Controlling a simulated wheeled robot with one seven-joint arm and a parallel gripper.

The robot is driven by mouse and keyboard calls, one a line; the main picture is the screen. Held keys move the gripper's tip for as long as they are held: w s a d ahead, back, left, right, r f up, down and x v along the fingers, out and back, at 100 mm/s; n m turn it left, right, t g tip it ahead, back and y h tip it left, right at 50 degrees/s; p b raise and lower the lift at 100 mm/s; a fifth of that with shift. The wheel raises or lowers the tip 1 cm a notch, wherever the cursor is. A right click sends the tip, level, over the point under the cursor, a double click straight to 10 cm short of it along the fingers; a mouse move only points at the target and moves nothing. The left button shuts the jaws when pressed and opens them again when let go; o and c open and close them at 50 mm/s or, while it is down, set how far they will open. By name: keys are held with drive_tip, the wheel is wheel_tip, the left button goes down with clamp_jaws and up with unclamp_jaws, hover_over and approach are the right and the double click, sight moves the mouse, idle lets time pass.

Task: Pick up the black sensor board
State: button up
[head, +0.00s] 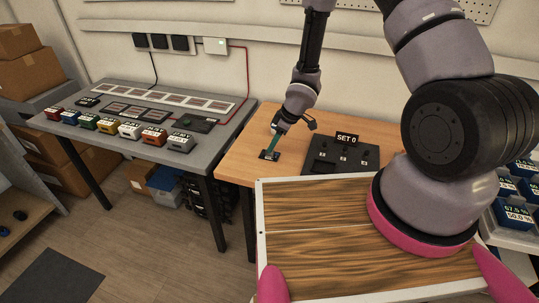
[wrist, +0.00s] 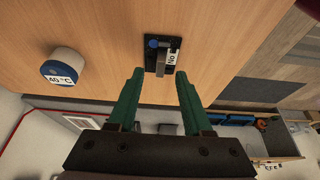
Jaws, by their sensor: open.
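The black sensor board (wrist: 152,63) lies on the wooden table in the wrist view, with a blue round part, a grey metal block and a white label on it. In the head view the small dark board (head: 269,156) lies near the table's front left part. My gripper (head: 272,148) reaches down over it with green fingers. In the wrist view my gripper (wrist: 160,74) is open, with one finger to each side of the board's near end. Nothing is held. The height of the fingertips above the board is hard to tell.
A white and blue round piece marked 40 °C (wrist: 62,67) stands left of the fingers. A black panel marked SET 0 (head: 341,156) is right of the gripper. A grey table (head: 205,157) with coloured boxes stands left. A wood-topped tray (head: 300,240) is in front.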

drive_tip(key=shift+x, duration=1.35)
clamp_jaws()
